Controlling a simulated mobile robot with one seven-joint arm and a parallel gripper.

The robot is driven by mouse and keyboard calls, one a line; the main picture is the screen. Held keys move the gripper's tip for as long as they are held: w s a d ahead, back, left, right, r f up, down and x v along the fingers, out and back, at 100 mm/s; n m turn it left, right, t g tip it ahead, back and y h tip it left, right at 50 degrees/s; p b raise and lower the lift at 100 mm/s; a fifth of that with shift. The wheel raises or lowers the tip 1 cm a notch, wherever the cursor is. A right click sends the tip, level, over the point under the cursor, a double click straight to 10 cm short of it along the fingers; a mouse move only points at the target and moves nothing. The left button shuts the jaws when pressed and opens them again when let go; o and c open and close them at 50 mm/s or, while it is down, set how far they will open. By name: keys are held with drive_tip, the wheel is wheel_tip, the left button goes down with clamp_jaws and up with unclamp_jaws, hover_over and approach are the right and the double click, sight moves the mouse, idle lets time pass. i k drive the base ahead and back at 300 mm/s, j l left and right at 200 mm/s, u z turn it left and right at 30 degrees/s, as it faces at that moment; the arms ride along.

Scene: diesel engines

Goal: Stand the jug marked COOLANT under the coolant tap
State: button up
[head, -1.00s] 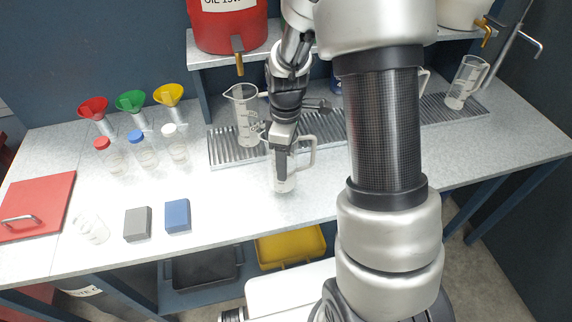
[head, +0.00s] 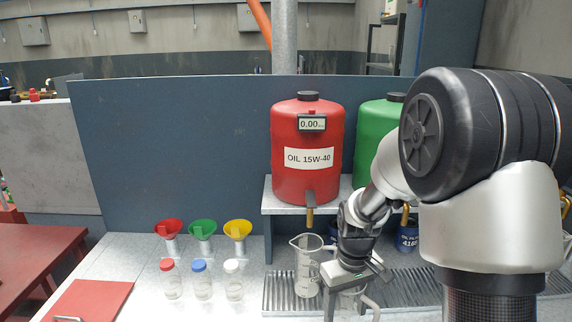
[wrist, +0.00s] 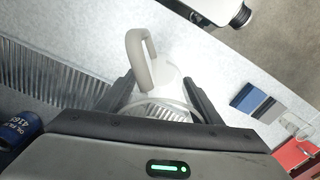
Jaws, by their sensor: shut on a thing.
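My gripper (head: 352,284) is shut on a clear jug (head: 347,302) with a pale handle, in front of the drip grate. In the wrist view the jug (wrist: 165,78) sits between the two fingers, its handle pointing up the picture. No marking on it can be read. Another clear measuring jug (head: 306,268) stands upright on the grate, left of my gripper and below the brass tap (head: 310,216) of the red tank. I cannot identify a coolant tap in these views; my arm hides much of the right side.
The red tank (head: 307,182), marked OIL 15W-40, and a green tank (head: 375,140) stand on the shelf. Blue oil filter cans are behind my gripper. Funnels and capped bottles stand at left. The drip grate (head: 283,291) runs along the bench.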

sight(388, 290)
drive_tip(key=l, duration=1.65)
drive_tip(key=k, duration=0.05)
